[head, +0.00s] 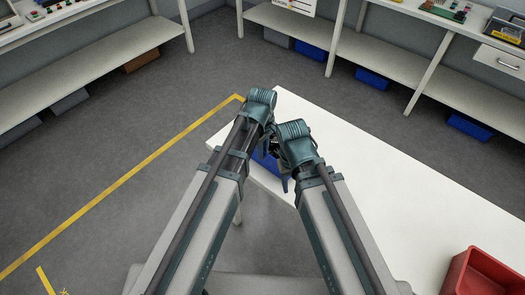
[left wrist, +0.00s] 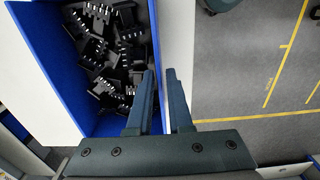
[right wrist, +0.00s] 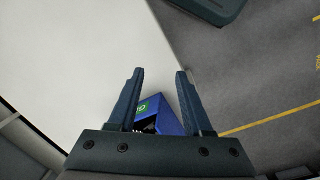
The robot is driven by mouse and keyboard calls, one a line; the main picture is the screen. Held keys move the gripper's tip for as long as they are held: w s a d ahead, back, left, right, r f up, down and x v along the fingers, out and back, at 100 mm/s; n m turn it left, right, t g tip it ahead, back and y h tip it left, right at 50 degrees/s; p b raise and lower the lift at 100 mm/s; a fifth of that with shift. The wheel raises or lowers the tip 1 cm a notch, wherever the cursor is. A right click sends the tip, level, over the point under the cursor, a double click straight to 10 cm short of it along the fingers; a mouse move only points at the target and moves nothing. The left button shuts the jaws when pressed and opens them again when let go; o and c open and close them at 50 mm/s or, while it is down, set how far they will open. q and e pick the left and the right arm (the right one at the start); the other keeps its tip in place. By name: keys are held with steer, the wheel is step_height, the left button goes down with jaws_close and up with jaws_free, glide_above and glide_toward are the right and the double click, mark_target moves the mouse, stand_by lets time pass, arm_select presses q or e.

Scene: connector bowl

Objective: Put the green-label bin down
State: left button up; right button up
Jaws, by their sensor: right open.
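The blue green-label bin (head: 265,161) shows only as a small patch at the table's near-left corner in the head view, mostly hidden by my arms. In the left wrist view the bin (left wrist: 101,123) holds many black connectors (left wrist: 110,45). My left gripper (left wrist: 161,72) straddles its side wall, one finger inside and one outside, closed on it. In the right wrist view the bin (right wrist: 172,117) shows its green label (right wrist: 142,108) beyond my right gripper (right wrist: 159,70), which is open and empty. Whether the bin's base touches the table is hidden.
The white table (head: 370,150) is clear across its middle. A red bin (head: 483,272) stands at its near right. Shelved benches (head: 100,65) line the walls, with blue bins (head: 372,78) beneath. A yellow line (head: 130,172) marks the grey floor at left.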

arm_select(q)
steer(key=shift+o, duration=1)
steer(key=shift+r, duration=0.1)
step_height(320, 180, up, 12)
steer(key=p, duration=1.2)
arm_select(e)
step_height(320, 180, up, 12)
steer(key=shift+r, duration=0.15)
